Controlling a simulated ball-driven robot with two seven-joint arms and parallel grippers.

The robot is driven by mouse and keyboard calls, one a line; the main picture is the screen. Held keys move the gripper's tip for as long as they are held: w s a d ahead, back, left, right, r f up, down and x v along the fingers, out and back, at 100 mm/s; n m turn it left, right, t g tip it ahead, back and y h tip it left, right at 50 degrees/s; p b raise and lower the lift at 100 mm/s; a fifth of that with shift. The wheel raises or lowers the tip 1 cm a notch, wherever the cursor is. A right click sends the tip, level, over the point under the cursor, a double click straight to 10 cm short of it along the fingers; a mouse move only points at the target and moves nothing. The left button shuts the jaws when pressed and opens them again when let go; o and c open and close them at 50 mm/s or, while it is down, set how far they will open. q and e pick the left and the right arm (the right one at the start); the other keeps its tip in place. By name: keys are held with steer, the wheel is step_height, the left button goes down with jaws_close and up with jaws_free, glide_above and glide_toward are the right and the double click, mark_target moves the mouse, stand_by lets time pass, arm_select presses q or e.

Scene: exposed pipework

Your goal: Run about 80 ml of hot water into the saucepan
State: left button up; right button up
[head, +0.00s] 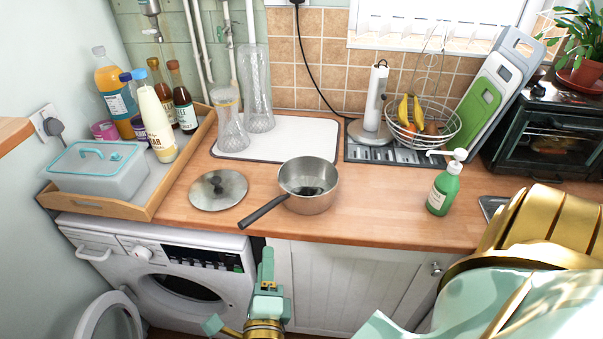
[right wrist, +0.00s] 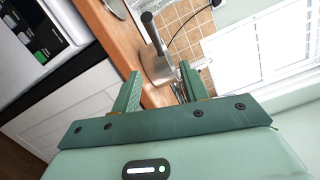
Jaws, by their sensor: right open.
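The saucepan (head: 318,201) is steel with a black handle pointing to the front left. It stands uncovered on the wooden counter; whether the dark patch inside is water or a reflection I cannot tell. It also shows in the right wrist view (right wrist: 156,66), beyond the fingers. A round lid (head: 218,190) lies left of it. My right gripper (head: 266,280) is in front of the counter, below and apart from the saucepan. In the right wrist view (right wrist: 158,90) its fingers are apart with nothing between them. My left gripper is not in view. I cannot make out a hot-water source.
A wooden tray (head: 150,209) with bottles and a lidded box stands left. A green soap bottle (head: 440,192), fruit basket (head: 423,128) and black oven (head: 540,140) are right. The washing machine door (head: 110,318) hangs open below. Counter between saucepan and soap bottle is clear.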

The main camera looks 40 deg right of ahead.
glide_toward(269, 211)
steer(key=x, duration=0.5)
steer(key=shift+w+a+r+b, duration=0.1)
steer(key=shift+a+r+b, duration=0.1)
steer(key=shift+a+b, duration=0.1)
steer(key=x, duration=0.3)
steer(key=f+x, duration=0.1)
steer(key=x, duration=0.1)
steer(key=shift+d+b, duration=0.4)
steer(key=shift+r, duration=0.1)
steer(key=shift+c, duration=0.3)
jaws_close()
